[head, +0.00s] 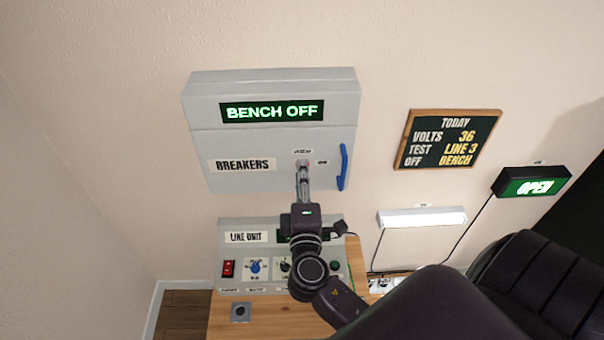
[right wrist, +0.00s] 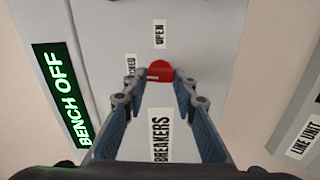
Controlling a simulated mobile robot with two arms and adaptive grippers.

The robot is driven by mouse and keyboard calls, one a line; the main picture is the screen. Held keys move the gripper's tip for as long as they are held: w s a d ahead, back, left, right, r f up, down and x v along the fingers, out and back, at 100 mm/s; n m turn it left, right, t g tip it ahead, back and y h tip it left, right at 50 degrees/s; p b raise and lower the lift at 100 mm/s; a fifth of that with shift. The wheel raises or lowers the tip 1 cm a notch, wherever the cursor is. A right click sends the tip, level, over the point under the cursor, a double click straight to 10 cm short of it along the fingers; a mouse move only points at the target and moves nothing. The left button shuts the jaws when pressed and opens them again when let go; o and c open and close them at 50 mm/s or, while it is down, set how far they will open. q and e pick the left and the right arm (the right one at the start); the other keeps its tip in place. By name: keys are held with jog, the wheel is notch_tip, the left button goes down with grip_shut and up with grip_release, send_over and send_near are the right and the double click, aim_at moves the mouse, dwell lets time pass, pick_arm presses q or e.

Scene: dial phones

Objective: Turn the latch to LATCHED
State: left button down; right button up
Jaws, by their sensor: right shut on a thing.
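The red latch (right wrist: 160,69) is on the front of the grey breaker box (head: 200,145). It shows between my fingertips in the right wrist view; in the head view my gripper mostly hides it. My right gripper (head: 303,172) is shut on the latch, one finger on each side, as the right wrist view (right wrist: 164,82) shows. An OPEN label (right wrist: 159,33) and a partly hidden label ending in "KED" (right wrist: 130,67) sit beside the latch. I cannot tell which label the latch points to. My left gripper is not in view.
A blue handle (head: 343,167) is at the box's right edge. A BENCH OFF display (head: 272,111) is above the latch. The line unit (head: 228,228) with switches and dials stands below, on a wooden table (head: 222,325). A chalkboard (head: 405,150) hangs to the right.

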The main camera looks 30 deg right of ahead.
jog(key=shift+n, duration=0.4)
jog(key=o, duration=1.1)
jog(key=v, duration=1.2)
